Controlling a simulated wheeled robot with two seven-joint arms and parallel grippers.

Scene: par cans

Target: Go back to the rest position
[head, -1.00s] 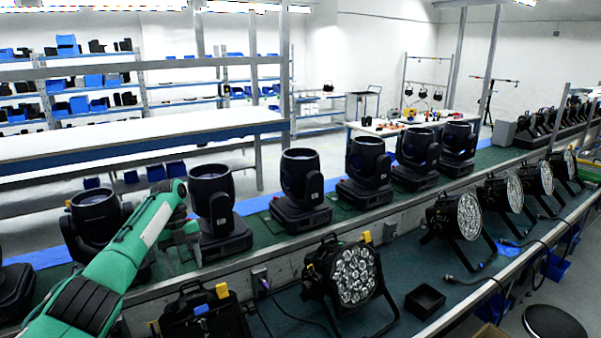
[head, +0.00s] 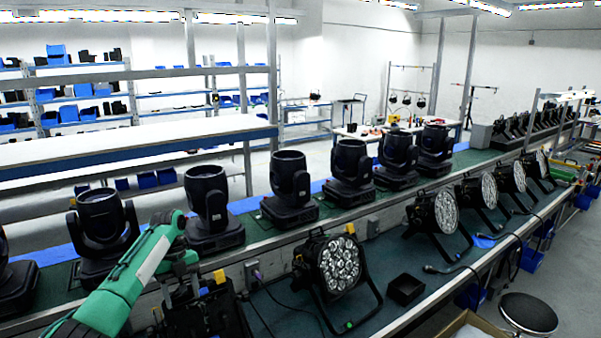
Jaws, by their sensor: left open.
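My left arm comes in from the lower left, and my left gripper (head: 180,288) is open and points down over the near bench strip. No held object shows in it; its fingertips are dark and hard to tell from the black fixture (head: 215,315) behind and beside them. The nearest par can (head: 340,265) stands to the right, apart from the gripper, with its LED face to the right. More par cans (head: 447,212) stand in a row farther right along the bench. My right gripper is out of view.
Several black moving-head lights (head: 292,182) line the raised green conveyor (head: 245,235) behind. A black tray (head: 405,290) and loose cables lie on the near bench. A round stool (head: 528,315) and an open cardboard box (head: 465,325) are at lower right.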

